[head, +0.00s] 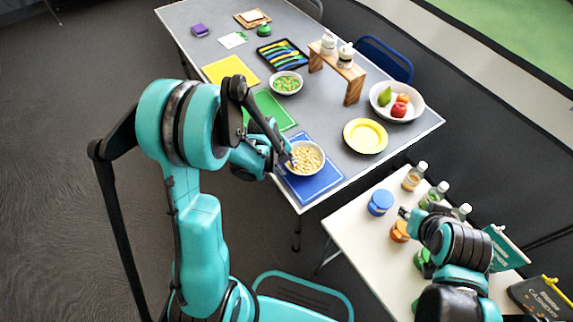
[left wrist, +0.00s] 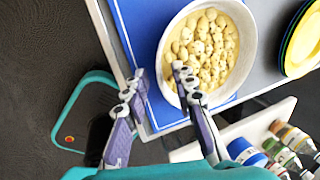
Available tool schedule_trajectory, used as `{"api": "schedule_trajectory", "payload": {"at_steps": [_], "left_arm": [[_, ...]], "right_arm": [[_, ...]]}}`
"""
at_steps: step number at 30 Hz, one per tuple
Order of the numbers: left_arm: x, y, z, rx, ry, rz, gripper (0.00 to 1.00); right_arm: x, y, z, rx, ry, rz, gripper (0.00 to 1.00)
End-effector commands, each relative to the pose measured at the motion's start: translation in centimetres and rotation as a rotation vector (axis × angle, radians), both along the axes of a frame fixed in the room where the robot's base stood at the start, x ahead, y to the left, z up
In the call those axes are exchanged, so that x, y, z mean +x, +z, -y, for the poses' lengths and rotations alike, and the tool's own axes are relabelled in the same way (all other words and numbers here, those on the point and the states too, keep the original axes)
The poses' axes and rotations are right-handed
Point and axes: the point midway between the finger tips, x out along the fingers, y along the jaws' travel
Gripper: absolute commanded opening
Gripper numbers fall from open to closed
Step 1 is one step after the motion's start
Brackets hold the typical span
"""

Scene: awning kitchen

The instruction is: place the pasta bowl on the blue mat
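The pasta bowl (head: 306,160), white and filled with pale pasta, is over the blue mat (head: 311,188) at the table's near corner and appears to rest on it. The left wrist view shows the bowl (left wrist: 207,50) over the right part of the mat (left wrist: 136,22). My left gripper (head: 287,160) is at the bowl's left rim. In the left wrist view its fingers (left wrist: 158,74) are apart, one outside the rim and one over the inside; neither visibly pinches it. My right gripper (head: 406,214) is above the white side table, small and partly hidden by its arm.
A green mat (head: 270,112) and yellow mat (head: 232,70) lie farther along the grey table. A bowl of green food (head: 286,83), yellow plate (head: 365,136), fruit bowl (head: 397,103) and wooden stand (head: 337,70) are nearby. Bottles and jars stand on the side table (head: 355,232).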

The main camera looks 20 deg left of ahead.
Motion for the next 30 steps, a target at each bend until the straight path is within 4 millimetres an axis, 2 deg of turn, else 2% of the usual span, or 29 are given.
{"api": "schedule_trajectory", "payload": {"at_steps": [8,11,21,30], "left_arm": [[0.0,0.6,0.0,0.0,0.0,0.0,0.26],[-0.4,2.1,-0.3,0.0,0.002,0.0,0.26],[-2.3,9.2,-1.7,0.0,0.002,0.0,0.26],[-3.1,12.1,-2.1,-0.005,0.036,-0.001,0.26]], "right_arm": [[0.0,0.5,0.0,0.0,0.0,0.0,0.31],[0.0,1.2,0.0,0.0,0.0,0.0,0.31],[0.0,4.3,0.0,0.0,0.0,0.0,0.31],[0.0,5.1,0.0,0.0,0.0,0.0,0.31]]}}
